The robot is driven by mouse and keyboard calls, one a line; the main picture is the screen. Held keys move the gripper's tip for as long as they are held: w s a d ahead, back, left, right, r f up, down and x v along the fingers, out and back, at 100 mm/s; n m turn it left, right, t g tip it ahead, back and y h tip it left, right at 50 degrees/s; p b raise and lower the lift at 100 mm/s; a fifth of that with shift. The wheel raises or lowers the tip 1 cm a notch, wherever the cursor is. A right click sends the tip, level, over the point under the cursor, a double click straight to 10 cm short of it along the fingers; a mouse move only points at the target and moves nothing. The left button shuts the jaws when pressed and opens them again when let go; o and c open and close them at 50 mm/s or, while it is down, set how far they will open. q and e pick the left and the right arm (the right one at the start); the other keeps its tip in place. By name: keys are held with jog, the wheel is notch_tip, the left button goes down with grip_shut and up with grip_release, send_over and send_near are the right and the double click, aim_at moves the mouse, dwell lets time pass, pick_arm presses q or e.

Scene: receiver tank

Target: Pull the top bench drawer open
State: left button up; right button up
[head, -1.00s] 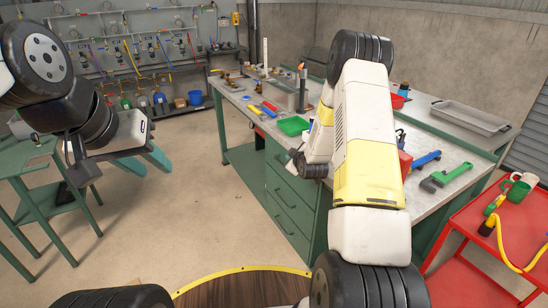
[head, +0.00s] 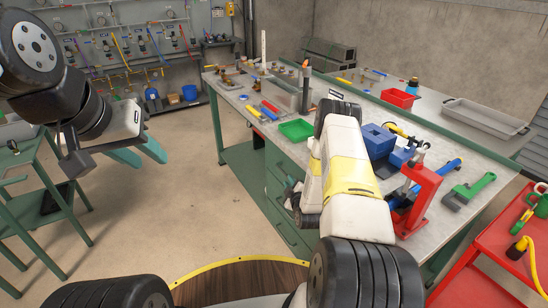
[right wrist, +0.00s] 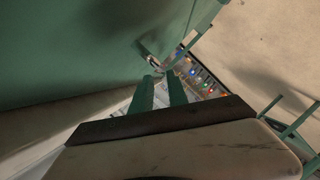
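The green bench drawers (head: 274,192) are in the bench's front below the worktop in the head view. They look shut, though my right arm covers much of them. In the right wrist view a small pale metal handle (right wrist: 152,61) shows on the green front. My right gripper (right wrist: 161,84) has its two teal fingers apart, with nothing between them. Its tips are just short of the handle; I cannot tell whether they touch it. My left gripper (head: 139,154) is open and empty above the floor at the left, far from the bench.
A red cart (head: 490,262) stands at the right and a green table (head: 40,205) at the left. The floor between is clear.

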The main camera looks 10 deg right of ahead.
aim_at(285, 174)
jog(key=x, duration=0.8)
jog(key=shift+w, duration=0.15)
jog(key=shift+c, duration=0.4)
grip_shut()
dwell(0.9)
